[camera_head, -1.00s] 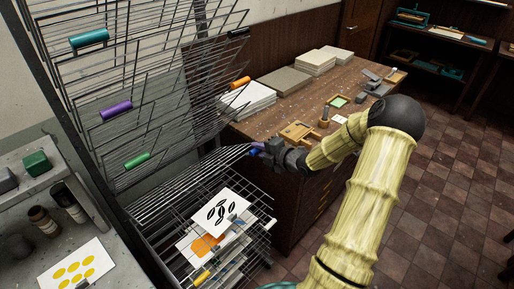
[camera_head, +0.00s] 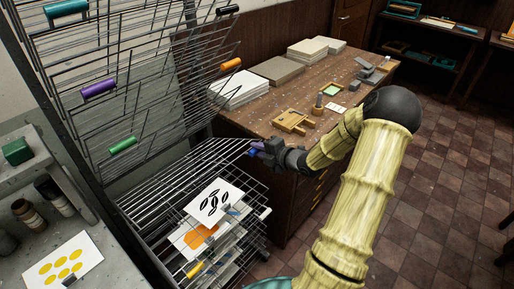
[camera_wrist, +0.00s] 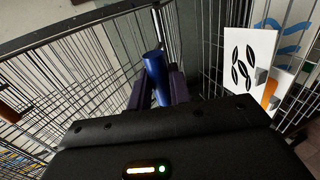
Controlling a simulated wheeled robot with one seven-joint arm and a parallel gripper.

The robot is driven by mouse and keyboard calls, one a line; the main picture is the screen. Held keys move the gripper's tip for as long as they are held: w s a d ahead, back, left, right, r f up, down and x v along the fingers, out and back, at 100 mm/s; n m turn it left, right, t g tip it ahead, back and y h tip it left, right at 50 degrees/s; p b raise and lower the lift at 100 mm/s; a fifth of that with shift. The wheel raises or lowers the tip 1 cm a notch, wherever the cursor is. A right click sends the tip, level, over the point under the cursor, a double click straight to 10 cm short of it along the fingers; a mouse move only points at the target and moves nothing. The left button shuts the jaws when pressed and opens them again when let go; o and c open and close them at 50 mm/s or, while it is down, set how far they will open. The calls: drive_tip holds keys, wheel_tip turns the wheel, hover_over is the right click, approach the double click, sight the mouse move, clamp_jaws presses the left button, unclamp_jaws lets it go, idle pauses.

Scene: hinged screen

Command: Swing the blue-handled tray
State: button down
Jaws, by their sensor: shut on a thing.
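The blue-handled tray is a wire grid (camera_head: 165,172) on the rack, sloping a little above the lower trays, with its outer edge at my gripper. My gripper (camera_head: 254,150) is shut on the blue handle at that edge. In the wrist view, the blue handle (camera_wrist: 155,66) stands between the two dark fingers of my gripper (camera_wrist: 157,88). The fingers hide part of the handle in the head view.
Raised wire trays carry teal, purple (camera_head: 98,88), green (camera_head: 123,145) and orange (camera_head: 231,64) handles. Lower trays hold prints, one with black leaf shapes (camera_head: 214,202). A wooden cabinet (camera_head: 290,165) stands close right of my gripper. Tiled floor lies open farther right.

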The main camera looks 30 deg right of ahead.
drive_tip(key=shift+s+d+f+b, duration=0.1)
drive_tip(key=shift+s+f+b, duration=0.2)
drive_tip(key=shift+f+b, duration=0.35)
drive_tip(key=shift+s+d+f+b, duration=0.1)
drive_tip(key=shift+s+f+b, duration=0.3)
drive_tip(key=shift+f, duration=0.4)
drive_tip(key=shift+s+d+f+b, duration=0.1)
drive_tip(key=shift+s+f+b, duration=0.15)
drive_tip(key=shift+f+b, duration=0.4)
drive_tip(key=c, duration=1.2)
unclamp_jaws()
drive_tip(key=shift+r, duration=0.15)
drive_tip(key=shift+s, duration=0.1)
drive_tip(key=b+v, duration=0.1)
drive_tip(key=v, duration=1.6)
drive_tip(key=shift+s+r, duration=0.1)
drive_tip(key=shift+s, duration=0.05)
